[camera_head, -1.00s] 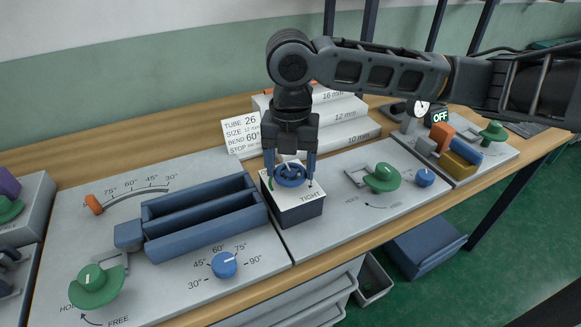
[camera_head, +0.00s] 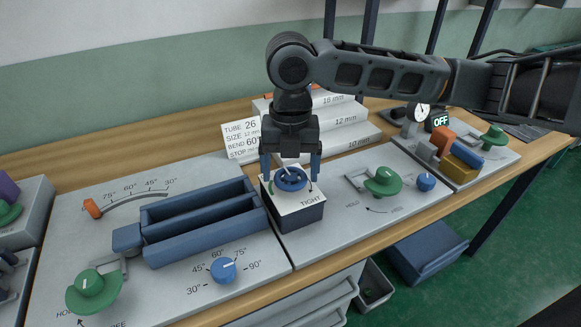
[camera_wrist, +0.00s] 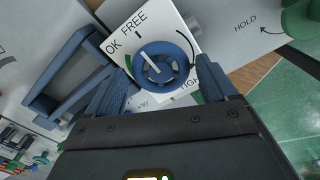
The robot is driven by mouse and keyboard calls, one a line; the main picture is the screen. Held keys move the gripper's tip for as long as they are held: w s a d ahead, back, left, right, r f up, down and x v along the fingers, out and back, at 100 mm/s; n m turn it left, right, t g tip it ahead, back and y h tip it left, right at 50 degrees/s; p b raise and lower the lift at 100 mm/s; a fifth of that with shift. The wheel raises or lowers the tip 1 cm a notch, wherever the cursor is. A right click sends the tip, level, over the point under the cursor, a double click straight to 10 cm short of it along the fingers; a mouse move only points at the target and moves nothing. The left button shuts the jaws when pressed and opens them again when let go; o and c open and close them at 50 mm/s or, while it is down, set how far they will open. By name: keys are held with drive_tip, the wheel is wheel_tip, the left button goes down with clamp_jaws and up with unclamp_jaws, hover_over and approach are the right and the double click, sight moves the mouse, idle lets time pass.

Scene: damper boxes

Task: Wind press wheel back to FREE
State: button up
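The blue press wheel (camera_head: 291,179) sits on a white-topped dark box. The wheel (camera_wrist: 163,63) is close up in the wrist view. OK, FREE and TIGHT are printed around it. Its white pointer line points up and left in that view, toward the side between OK and FREE; the exact setting is hard to read. My gripper (camera_head: 290,172) is above the wheel, pointing down. Its fingers are spread wide, one on each side of the wheel with gaps. The wrist view shows the open fingers (camera_wrist: 158,92) too. Nothing is held.
A blue two-walled channel (camera_head: 205,220) lies left of the press box. A green knob (camera_head: 383,181) and a small blue knob (camera_head: 426,181) are to its right. The tube card (camera_head: 241,138) and stepped white blocks (camera_head: 345,122) stand behind.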

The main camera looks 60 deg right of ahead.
sight(291, 175)
drive_tip(key=shift+o, duration=0.8)
drive_tip(key=shift+r, duration=3.9)
drive_tip(key=shift+d, duration=0.15)
